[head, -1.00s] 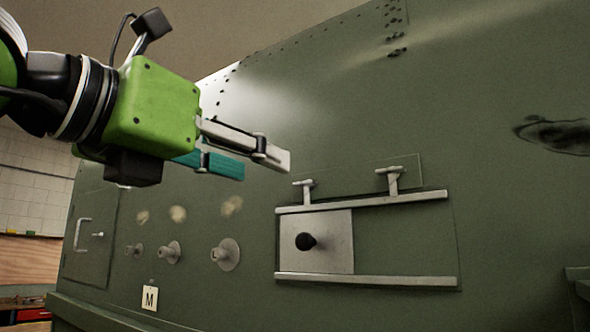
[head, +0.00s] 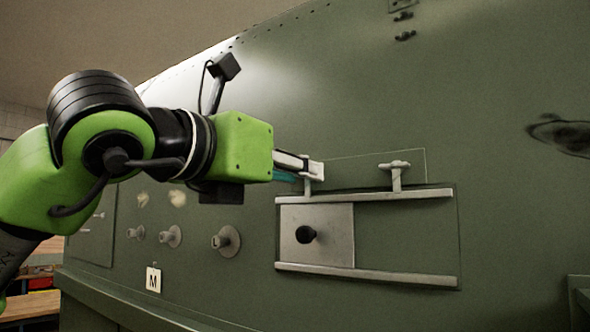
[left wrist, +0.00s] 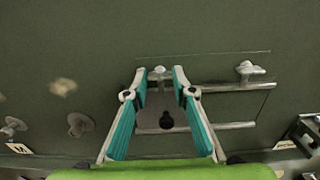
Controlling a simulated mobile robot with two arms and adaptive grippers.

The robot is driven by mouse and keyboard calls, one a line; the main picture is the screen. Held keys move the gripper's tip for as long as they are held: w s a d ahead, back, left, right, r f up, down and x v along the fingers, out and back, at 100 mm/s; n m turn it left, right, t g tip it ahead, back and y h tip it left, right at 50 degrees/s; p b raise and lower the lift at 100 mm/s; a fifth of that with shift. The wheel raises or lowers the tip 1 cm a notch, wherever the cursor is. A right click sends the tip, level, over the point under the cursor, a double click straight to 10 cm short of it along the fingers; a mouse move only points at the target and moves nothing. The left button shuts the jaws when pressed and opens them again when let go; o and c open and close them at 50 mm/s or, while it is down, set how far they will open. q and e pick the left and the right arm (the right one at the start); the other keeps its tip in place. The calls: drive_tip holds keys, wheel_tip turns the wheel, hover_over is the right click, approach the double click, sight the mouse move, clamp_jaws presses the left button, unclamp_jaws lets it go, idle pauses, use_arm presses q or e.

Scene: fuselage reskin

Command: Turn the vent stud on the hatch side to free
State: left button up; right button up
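Two T-headed studs stand above the upper rail of a sliding vent plate. The left stud (head: 308,186), on the side of the small door, is partly hidden by my left gripper (head: 312,170). In the left wrist view this stud (left wrist: 158,73) shows between the open fingertips of the left gripper (left wrist: 160,76), with a gap on each side. The right stud (head: 395,172) has its crossbar roughly level and also shows in the left wrist view (left wrist: 246,70). The vent plate (head: 330,222) carries a black knob (head: 306,235). My right gripper is not in view.
Upper (head: 400,196) and lower rails (head: 400,276) jut from the green fuselage wall. Several round pegs, one of them a large peg (head: 226,240), stick out at the left above a tag marked M (head: 153,280). A ledge (head: 180,318) runs below.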

use_arm(q)
drive_tip(key=c, duration=0.3)
drive_tip(key=shift+a+n+b, duration=0.1)
drive_tip(key=shift+n+b, duration=8)
drive_tip(key=shift+n, duration=0.9)
drive_tip(key=o, duration=1.1)
drive_tip(key=shift+w, duration=0.1)
